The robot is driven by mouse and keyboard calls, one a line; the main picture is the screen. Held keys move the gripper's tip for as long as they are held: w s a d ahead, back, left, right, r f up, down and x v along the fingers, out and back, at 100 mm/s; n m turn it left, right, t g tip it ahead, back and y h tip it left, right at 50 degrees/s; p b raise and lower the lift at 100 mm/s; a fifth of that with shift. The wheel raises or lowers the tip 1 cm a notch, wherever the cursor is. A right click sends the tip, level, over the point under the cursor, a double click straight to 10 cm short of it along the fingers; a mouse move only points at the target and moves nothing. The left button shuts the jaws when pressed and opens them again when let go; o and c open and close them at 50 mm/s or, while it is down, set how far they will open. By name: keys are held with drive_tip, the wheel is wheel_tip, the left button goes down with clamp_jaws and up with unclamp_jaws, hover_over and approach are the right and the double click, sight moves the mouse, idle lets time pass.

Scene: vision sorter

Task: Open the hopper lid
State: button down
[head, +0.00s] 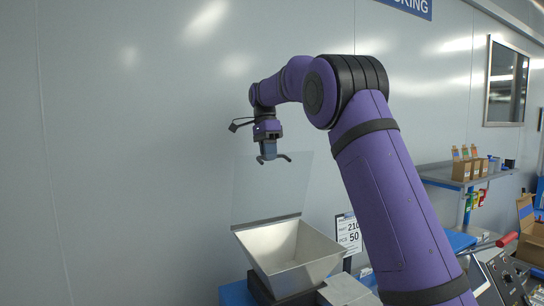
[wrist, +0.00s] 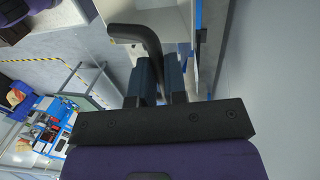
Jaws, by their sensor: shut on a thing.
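The hopper (head: 292,252) is a pale metal funnel, open at the top, at the lower middle of the head view. Its clear lid (head: 262,190) stands up steeply from the hopper's back edge. The lid's dark handle (head: 284,157) is at the top of the panel; in the wrist view it shows as a bent black bar (wrist: 147,40). My gripper (head: 267,151) is shut on this handle, with both fingers (wrist: 161,72) close together at it. The fingers partly hide the grip.
A sign reading 210 and 50 (head: 348,233) stands right of the hopper. A shelf with small cartons (head: 462,171) and a control panel (head: 506,276) are farther right. A plain grey wall (head: 130,130) rises behind the lid.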

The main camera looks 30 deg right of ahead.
drive_tip(key=shift+w+f, duration=0.2)
drive_tip(key=shift+f, duration=0.15)
drive_tip(key=c, duration=1.2)
unclamp_jaws()
drive_tip(key=shift+w, duration=0.15)
drive_tip(key=shift+o, duration=0.2)
drive_tip(key=v, duration=0.7)
drive_tip(key=shift+r, duration=0.35)
